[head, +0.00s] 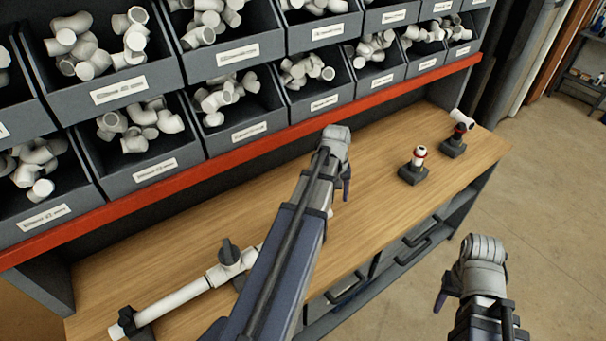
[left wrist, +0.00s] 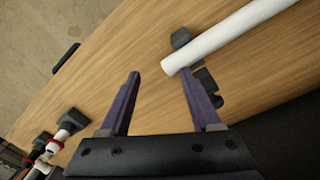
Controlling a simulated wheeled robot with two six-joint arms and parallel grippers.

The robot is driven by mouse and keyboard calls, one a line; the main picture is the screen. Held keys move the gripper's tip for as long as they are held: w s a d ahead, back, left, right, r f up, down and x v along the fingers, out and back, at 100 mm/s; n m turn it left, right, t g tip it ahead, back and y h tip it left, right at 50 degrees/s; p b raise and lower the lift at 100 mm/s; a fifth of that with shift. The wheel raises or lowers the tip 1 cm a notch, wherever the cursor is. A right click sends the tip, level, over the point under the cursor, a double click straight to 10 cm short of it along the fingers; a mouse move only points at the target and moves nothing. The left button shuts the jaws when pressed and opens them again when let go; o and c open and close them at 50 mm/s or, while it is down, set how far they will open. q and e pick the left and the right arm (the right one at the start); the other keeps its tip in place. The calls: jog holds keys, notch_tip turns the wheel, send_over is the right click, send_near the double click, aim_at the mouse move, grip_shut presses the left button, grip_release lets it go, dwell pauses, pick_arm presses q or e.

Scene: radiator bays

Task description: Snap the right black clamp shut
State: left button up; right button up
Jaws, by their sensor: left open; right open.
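A white pipe (head: 175,298) lies along the left part of the bench. In the left wrist view, black clamp parts (left wrist: 181,38) show beside the pipe (left wrist: 225,37), partly behind a finger. The left black clamp (head: 126,320) is at the pipe's left end. My left gripper (head: 346,190) is open and empty above the bench, right of the clamp. My right gripper (head: 441,299) is open and empty, out in front of the bench.
Two black blocks, the nearer one (head: 413,174) and the farther one (head: 453,148), hold fittings with red rings on the bench's right. Grey bins (head: 155,168) of white fittings stand above a red rail (head: 240,142).

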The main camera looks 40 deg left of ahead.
pick_arm(q)
jog(key=a+r+n, duration=0.1)
jog(key=a, duration=0.3)
jog(key=a+r+n+p, duration=0.1)
jog(key=a, duration=0.3)
jog(key=s+a+r+n+p, duration=0.1)
jog(key=a, duration=0.3)
jog(key=shift+r+n+t, duration=0.3)
jog(key=shift+r+n, duration=0.1)
jog(key=shift+s+a, duration=0.15)
jog(key=shift+a, duration=0.2)
pick_arm(e)
notch_tip(320, 180, up, 4)
jog(key=shift+f, duration=0.15)
pick_arm(q)
jog(key=shift+f, duration=0.15)
pick_arm(e)
jog(key=shift+f, duration=0.15)
pick_arm(q)
jog(key=f+b, duration=0.7)
jog(key=shift+w+d+f, duration=0.25)
jog(key=shift+w, duration=0.15)
pick_arm(e)
notch_tip(320, 180, down, 8)
jog(key=shift+r, duration=0.25)
pick_arm(q)
grip_shut()
